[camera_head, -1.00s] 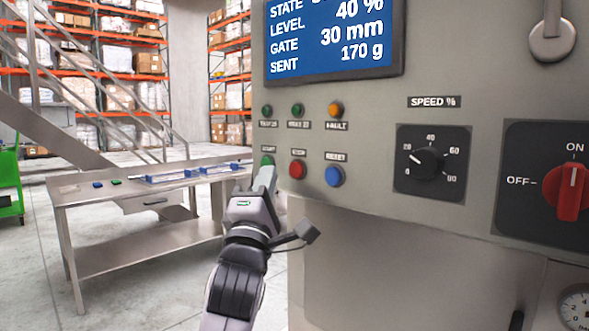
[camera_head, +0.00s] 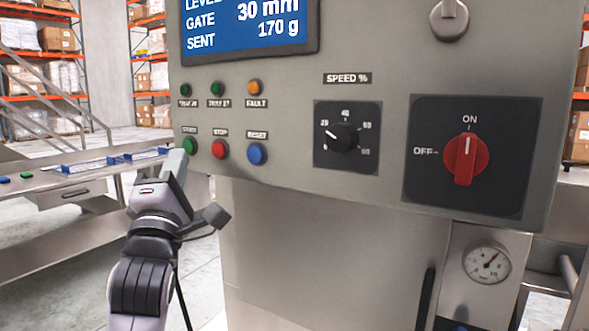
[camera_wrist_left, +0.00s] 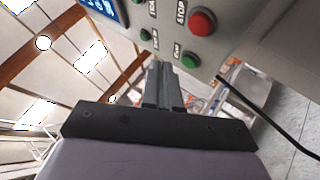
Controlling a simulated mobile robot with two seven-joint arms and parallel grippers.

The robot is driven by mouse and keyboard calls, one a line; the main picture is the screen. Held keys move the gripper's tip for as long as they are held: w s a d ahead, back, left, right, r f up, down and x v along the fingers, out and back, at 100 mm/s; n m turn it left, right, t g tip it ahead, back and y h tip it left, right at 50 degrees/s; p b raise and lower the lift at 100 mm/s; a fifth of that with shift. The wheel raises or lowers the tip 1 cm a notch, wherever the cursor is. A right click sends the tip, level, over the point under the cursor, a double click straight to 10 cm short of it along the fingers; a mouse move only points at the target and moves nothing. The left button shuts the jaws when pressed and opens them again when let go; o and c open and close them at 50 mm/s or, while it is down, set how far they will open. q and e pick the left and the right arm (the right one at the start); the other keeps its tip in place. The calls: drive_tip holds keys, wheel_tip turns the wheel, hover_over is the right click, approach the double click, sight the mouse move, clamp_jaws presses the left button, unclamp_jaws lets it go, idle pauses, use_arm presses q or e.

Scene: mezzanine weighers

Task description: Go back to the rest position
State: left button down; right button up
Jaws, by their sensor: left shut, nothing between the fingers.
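My left gripper (camera_head: 177,160) is in front of the lower left corner of the grey control panel (camera_head: 385,75). Its fingers are together with nothing between them, and they also show in the left wrist view (camera_wrist_left: 160,75). The fingertips are close to the green start button (camera_head: 189,145), which also shows in the left wrist view (camera_wrist_left: 190,61). I cannot tell whether they touch it. The red stop button (camera_head: 220,149) is just to the right of the fingertips. My right gripper is not in view.
The panel carries a blue display (camera_head: 245,25), a blue button (camera_head: 257,154), a speed knob (camera_head: 345,138) and a red switch (camera_head: 466,158) pointing to ON. A gauge (camera_head: 487,263) sits below.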

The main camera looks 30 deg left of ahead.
use_arm(q)
drive_tip(key=shift+f, duration=0.1)
drive_tip(key=w+d+f+m+g+h+p, duration=0.1)
drive_tip(key=d+f+m+h, duration=0.2)
drive_tip(key=f+m, duration=0.35)
drive_tip(key=w+d+f+m+g+h+p, duration=0.1)
drive_tip(key=w+d+f+m+h, duration=0.2)
drive_tip(key=f, duration=0.7)
drive_tip(key=d+f+m+g+h+p, duration=0.1)
drive_tip(key=d+f+m+g+h, duration=0.2)
drive_tip(key=f+m, duration=0.45)
drive_tip(key=s+d+f+m+g+h+p, duration=0.1)
drive_tip(key=s+d+f+m+g+h, duration=0.1)
drive_tip(key=s+d+f+m, duration=0.3)
drive_tip(key=s+d+f+m+g+h, duration=0.3)
drive_tip(key=s+f, duration=1.1)
drive_tip(key=f, duration=0.7)
drive_tip(key=d+m+g, duration=0.1)
drive_tip(key=d+m, duration=0.1)
drive_tip(key=shift+d+m+p, duration=0.2)
drive_tip(key=shift+m+p, duration=0.1)
drive_tip(key=shift+p, duration=0.1)
